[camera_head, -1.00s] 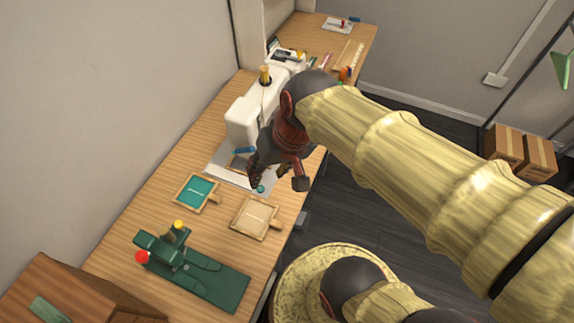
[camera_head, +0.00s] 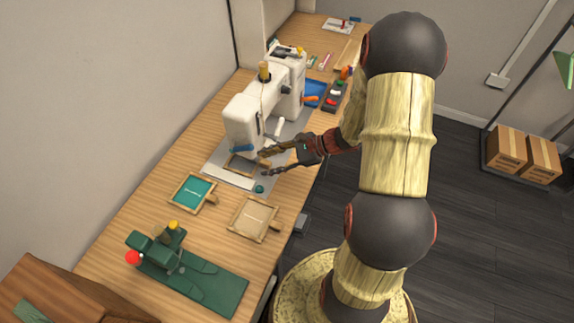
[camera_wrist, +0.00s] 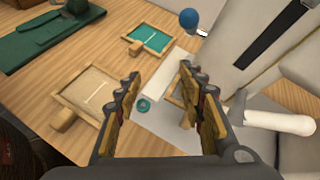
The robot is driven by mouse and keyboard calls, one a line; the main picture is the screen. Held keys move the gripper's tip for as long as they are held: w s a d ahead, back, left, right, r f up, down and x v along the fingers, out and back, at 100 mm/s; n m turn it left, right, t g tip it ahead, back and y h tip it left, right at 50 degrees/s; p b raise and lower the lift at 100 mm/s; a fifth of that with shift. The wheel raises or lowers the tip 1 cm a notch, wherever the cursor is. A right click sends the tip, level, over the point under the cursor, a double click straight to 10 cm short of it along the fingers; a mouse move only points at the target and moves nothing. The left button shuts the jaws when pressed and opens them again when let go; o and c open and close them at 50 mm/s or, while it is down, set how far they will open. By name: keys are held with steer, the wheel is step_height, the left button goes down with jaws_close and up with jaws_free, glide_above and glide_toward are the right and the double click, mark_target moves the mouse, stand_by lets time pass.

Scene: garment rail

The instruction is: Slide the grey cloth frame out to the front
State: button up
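The grey cloth frame (camera_head: 238,168) lies on the white sewing machine's grey base plate, under the machine head (camera_head: 243,130). In the wrist view the grey cloth frame (camera_wrist: 174,101) is largely hidden behind my right-hand finger. My gripper (camera_head: 265,163) is open beside the front side of the frame, with its fingers apart and pointing in toward the machine. In the wrist view my gripper (camera_wrist: 160,78) shows nothing held between its fingertips. I cannot tell whether a finger touches the frame.
A teal cloth frame (camera_head: 193,191) and a beige cloth frame (camera_head: 252,217) lie on the wooden table. A small teal ring (camera_head: 260,189) lies near the base plate's corner. A green device (camera_head: 195,273) stands at the near end. A blue tray (camera_head: 315,92) is behind the machine.

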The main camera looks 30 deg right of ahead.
mark_target(268, 162)
steer(key=d+f+m+t, duration=0.1)
steer(key=d+f+m, duration=0.1)
steer(key=f, duration=0.1)
steer(key=w+d+f+m+t+h, duration=0.1)
steer(key=d+f+m+t, duration=0.1)
steer(key=d+f, duration=0.1)
steer(key=w+d+f+m+t+h, duration=0.1)
steer(key=d+f+m, duration=0.2)
steer(key=shift+d+f+b, duration=0.15)
steer(key=shift+f+b, duration=0.2)
steer(key=shift+b+x, duration=0.95)
steer(key=shift+x, duration=3)
steer(key=shift+r, duration=0.1)
steer(key=shift+c, duration=0.2)
jaws_close()
